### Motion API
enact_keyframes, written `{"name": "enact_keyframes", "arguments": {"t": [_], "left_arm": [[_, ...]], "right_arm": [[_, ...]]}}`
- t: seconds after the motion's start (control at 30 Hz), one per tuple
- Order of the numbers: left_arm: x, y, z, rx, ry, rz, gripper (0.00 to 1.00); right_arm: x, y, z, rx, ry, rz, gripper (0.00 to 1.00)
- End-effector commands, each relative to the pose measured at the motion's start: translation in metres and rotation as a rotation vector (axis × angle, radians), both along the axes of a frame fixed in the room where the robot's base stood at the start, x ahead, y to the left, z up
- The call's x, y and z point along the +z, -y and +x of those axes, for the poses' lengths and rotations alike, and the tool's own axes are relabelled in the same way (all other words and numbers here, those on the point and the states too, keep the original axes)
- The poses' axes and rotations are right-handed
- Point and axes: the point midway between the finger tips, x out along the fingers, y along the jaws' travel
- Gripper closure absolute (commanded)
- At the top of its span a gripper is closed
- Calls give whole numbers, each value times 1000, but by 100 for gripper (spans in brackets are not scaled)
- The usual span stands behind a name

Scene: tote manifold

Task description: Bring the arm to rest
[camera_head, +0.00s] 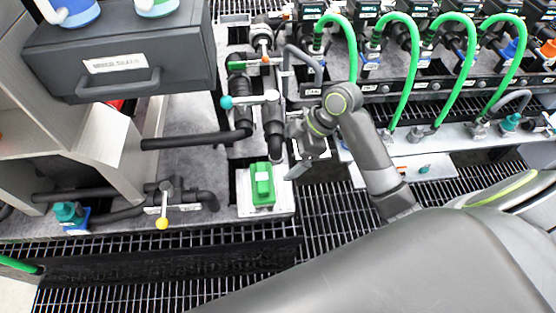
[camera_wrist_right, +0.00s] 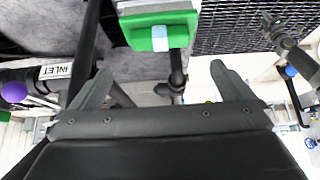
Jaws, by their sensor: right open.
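My right arm comes in from the right in the head view, and its gripper (camera_head: 303,150) hangs over the bench by the dark pipes. In the right wrist view the two fingers of this gripper (camera_wrist_right: 163,82) are spread apart with nothing between them. A green block (camera_head: 262,186) on a white plate (camera_head: 245,205) lies just left of and nearer than the gripper in the head view. A green-edged part (camera_wrist_right: 160,38) shows beyond the fingers in the wrist view. My left gripper is not in view.
Dark pipes with a teal-tipped valve handle (camera_head: 226,102) stand close to the gripper. A yellow-tipped handle (camera_head: 162,223) is at front left. A grey drawer (camera_head: 120,65) is at upper left. Green hoses (camera_head: 407,75) arch at upper right. Open grating (camera_head: 335,215) lies in front.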

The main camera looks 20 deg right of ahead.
Motion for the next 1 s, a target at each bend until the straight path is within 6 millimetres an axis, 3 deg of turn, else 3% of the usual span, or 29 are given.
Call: {"name": "enact_keyframes", "arguments": {"t": [0.2,0.73,0.87,1.0], "left_arm": [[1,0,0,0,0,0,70],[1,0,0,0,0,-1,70],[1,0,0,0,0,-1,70],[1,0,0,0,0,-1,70]], "right_arm": [[11,7,-2,1,-1,-1,0],[11,7,-3,-1,-2,0,0],[1,9,-11,-56,-21,-12,0],[-26,18,-40,-240,-72,-52,0]]}}
